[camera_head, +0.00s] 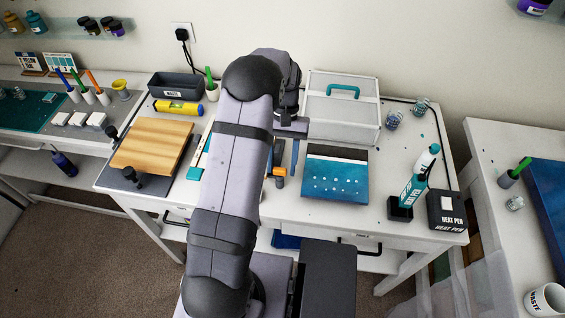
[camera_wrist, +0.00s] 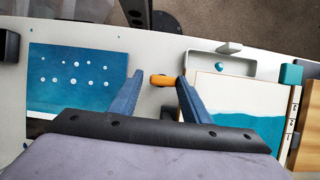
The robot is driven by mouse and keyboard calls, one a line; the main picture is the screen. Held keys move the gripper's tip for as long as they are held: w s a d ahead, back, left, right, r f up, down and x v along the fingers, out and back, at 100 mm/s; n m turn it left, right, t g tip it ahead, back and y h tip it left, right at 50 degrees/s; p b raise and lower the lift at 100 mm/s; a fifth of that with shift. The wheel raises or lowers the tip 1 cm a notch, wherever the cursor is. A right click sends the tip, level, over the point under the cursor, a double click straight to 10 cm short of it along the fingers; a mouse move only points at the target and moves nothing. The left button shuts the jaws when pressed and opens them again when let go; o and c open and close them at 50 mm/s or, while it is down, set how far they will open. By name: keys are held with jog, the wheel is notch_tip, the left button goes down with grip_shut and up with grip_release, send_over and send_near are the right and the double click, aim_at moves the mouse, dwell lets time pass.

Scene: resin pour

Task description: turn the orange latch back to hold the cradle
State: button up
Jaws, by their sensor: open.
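The orange latch (camera_wrist: 162,80) shows in the wrist view as a short bar lying across the picture. It also shows in the head view (camera_head: 280,171), just right of my arm. My gripper (camera_wrist: 159,76) is open, with one blue finger on either side of the latch; the right finger is very near its end, and I cannot tell if they touch. A pale tray (camera_wrist: 222,58) with a white and teal panel (camera_wrist: 236,92) in it, perhaps the cradle, lies right of the latch in the wrist view. My arm hides most of it in the head view.
A blue panel with pale dots (camera_head: 335,178) lies right of the latch in the head view, before a clear lidded box (camera_head: 342,110). A wooden board (camera_head: 152,145) is at left. A teal bottle (camera_head: 412,190) and heat pen box (camera_head: 446,210) stand at right.

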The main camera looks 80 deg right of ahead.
jog(key=p+v, duration=0.5)
jog(key=v, duration=0.2)
jog(key=shift+r, duration=0.4)
jog(key=shift+d, duration=0.15)
jog(key=w+a+n+g+h+b, duration=0.1)
jog(key=w+a+n, duration=0.2)
jog(key=w+a, duration=0.35)
jog(key=w+a+r+n+h+b, duration=0.1)
jog(key=w+a+n, duration=0.15)
jog(key=w, duration=0.75)
jog(key=w+a+n+g+h+b, duration=0.1)
jog(key=w+a+n+b, duration=0.15)
jog(key=w+a, duration=0.4)
jog(key=w+a+n+h+b, duration=0.1)
jog(key=w+a+n, duration=0.2)
jog(key=a, duration=0.4)
jog(key=w+a+n+b, duration=0.15)
jog(key=w+a, duration=0.25)
jog(key=a, duration=0.4)
jog(key=s+a+f+n+t, duration=0.1)
jog(key=s+a+n, duration=0.1)
jog(key=a, duration=0.4)
jog(key=s+a+f+n+t, duration=0.1)
jog(key=s+a+f+n, duration=0.1)
jog(key=a, duration=0.4)
jog(key=shift+s+a+f+n+h+b, duration=0.25)
jog(key=shift+s+n+b, duration=0.2)
jog(key=shift+n, duration=0.4)
